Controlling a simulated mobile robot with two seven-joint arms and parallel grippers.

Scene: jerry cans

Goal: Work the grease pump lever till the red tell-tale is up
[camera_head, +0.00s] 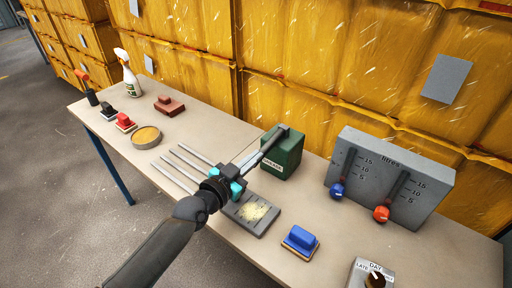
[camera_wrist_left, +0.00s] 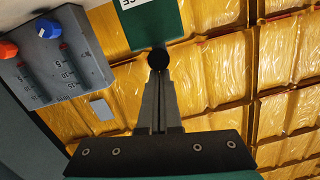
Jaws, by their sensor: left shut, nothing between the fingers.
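The grease pump is a green box (camera_head: 285,158) with a white label, on the table at the centre of the head view. Its green face also shows at the top of the left wrist view (camera_wrist_left: 155,25). My left gripper (camera_head: 271,142) reaches to the top of the pump with its fingers shut, holding nothing. A dark round end (camera_wrist_left: 158,58), seemingly of the lever, lies at the fingertips in the left wrist view. I cannot tell whether they touch. The rest of the lever is hard to make out. I see no red tell-tale. My right gripper is not in view.
A grey gauge block (camera_head: 430,178) with blue and red knobs stands right of the pump. A grey plate with yellow grains (camera_head: 240,222), a blue-topped block (camera_head: 300,239) and thin grey prongs (camera_head: 172,173) lie close to my arm. Yellow crates (camera_head: 300,60) stand behind.

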